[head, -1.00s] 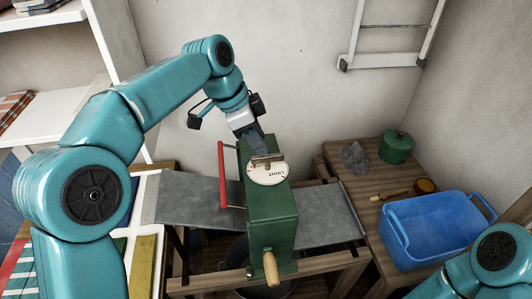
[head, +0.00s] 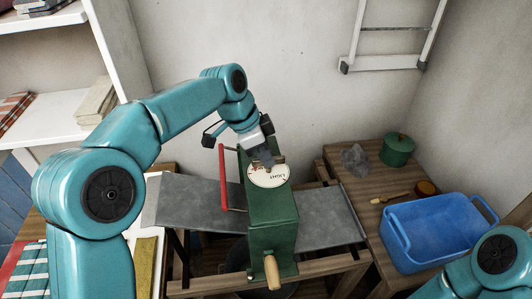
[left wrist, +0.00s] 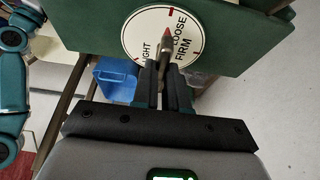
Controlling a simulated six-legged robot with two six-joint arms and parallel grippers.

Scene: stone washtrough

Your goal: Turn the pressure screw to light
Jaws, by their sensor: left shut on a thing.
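The green mangle (head: 270,222) stands in the middle of the head view with a white dial (head: 268,177) on top. In the left wrist view the dial (left wrist: 150,42) reads LOOSE, FIRM and a partly covered word ending in IGHT. The pressure screw's bar (left wrist: 164,54) stands over the dial; its red tip lies between LOOSE and the IGHT word, closer to LOOSE. My left gripper (head: 264,161) is shut on this bar, its fingers (left wrist: 164,78) on either side. Its fingers hide part of the bar and dial. My right gripper is out of view.
A red bar (head: 224,178) runs along the mangle's left side, and a wooden crank grip (head: 272,271) sticks out in front. Grey boards (head: 325,217) extend to both sides. A blue tub (head: 430,230) and green pot (head: 397,149) stand on the right table.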

